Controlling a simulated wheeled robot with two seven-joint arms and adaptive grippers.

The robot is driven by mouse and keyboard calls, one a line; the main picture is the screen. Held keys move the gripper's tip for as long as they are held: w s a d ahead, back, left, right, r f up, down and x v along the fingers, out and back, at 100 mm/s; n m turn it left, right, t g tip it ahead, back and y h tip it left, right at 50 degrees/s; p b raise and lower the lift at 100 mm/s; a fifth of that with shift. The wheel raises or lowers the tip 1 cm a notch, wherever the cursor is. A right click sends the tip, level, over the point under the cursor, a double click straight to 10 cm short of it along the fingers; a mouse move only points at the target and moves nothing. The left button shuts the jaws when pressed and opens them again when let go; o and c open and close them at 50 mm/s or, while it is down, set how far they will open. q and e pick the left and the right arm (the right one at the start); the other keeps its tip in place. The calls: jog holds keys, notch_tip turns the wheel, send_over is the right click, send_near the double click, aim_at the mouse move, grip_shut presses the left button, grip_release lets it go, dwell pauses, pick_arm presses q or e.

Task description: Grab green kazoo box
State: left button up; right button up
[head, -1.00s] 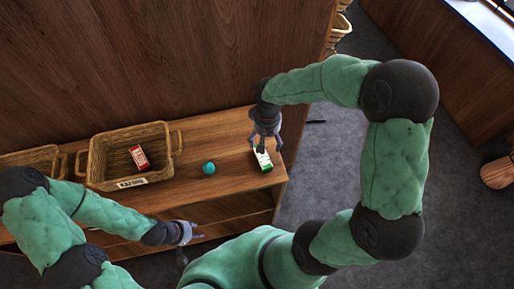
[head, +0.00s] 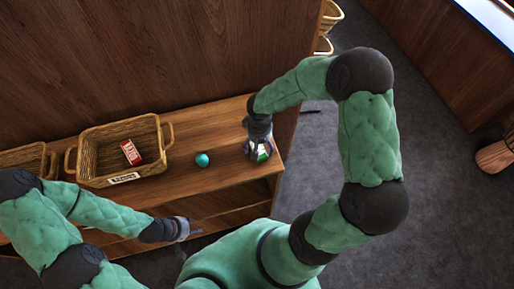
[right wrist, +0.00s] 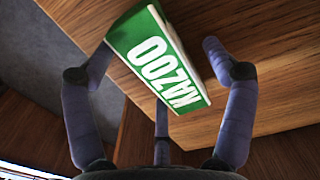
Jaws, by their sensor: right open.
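The green kazoo box (head: 264,156), green and white, lies at the right end of the wooden shelf. In the right wrist view its green face with white KAZOO lettering (right wrist: 160,62) lies slanted between my spread fingers. My right gripper (head: 258,151) is open over the box, its fingers around it and partly hiding it in the head view. In the right wrist view a gap shows between the right finger and the box. My left gripper (head: 190,231) hangs in front of the shelf, away from the box; its fingers are too small to read.
A teal ball (head: 202,160) sits on the shelf left of my right gripper. A wicker basket (head: 90,160) holding a red and white box (head: 131,152) stands farther left. A wooden panel rises behind the shelf. The shelf's right edge is close to the green box.

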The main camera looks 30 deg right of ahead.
jog(key=c, duration=1)
jog(key=shift+c, duration=0.2)
jog(key=shift+r, duration=0.15)
